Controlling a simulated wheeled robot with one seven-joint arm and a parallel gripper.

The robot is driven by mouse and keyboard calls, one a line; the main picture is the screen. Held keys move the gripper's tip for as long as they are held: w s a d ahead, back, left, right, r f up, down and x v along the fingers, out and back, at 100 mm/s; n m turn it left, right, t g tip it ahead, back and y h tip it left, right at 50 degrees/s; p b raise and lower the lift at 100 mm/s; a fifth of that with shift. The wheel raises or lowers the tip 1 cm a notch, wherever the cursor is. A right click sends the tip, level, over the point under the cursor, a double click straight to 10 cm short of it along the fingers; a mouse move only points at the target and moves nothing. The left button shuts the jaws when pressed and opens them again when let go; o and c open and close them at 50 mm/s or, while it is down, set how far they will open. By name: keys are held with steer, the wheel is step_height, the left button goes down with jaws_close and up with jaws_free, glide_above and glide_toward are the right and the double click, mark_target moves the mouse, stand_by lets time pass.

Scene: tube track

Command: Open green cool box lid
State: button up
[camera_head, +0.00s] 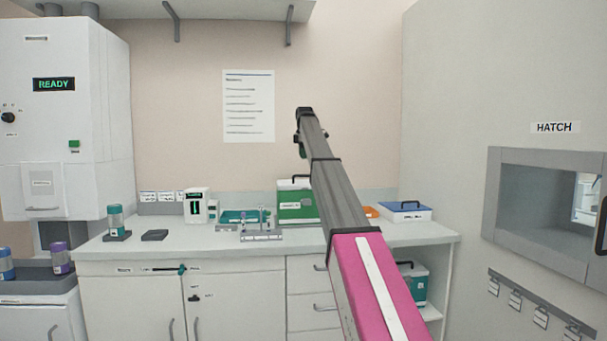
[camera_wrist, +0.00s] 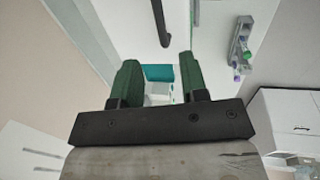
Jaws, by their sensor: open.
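The green cool box (camera_head: 291,213) stands on the counter, partly hidden by my arm. Its white lid (camera_head: 290,184) appears closed, with a dark handle on top. In the wrist view the dark handle (camera_wrist: 161,22) shows at the top, beyond my fingertips, over a pale surface that looks like the lid. My gripper (camera_wrist: 157,62) is open and nothing is held between its two dark green fingers. It is apart from the handle. In the head view my arm reaches up over the counter, and the fingers are not clear there.
Left of the cool box are a teal tray (camera_head: 232,215), a tube rack (camera_head: 262,236) and a white device (camera_head: 196,207). A blue-lidded box (camera_head: 404,211) stands at right. A teal cool box (camera_head: 412,285) sits on the lower shelf. A wall shelf (camera_head: 210,10) hangs above.

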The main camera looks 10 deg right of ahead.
steer(key=f, duration=0.3)
steer(key=w+f, duration=0.1)
steer(key=f, duration=0.5)
steer(key=shift+w+f, duration=0.1)
steer(key=shift+w, duration=0.3)
jaws_close()
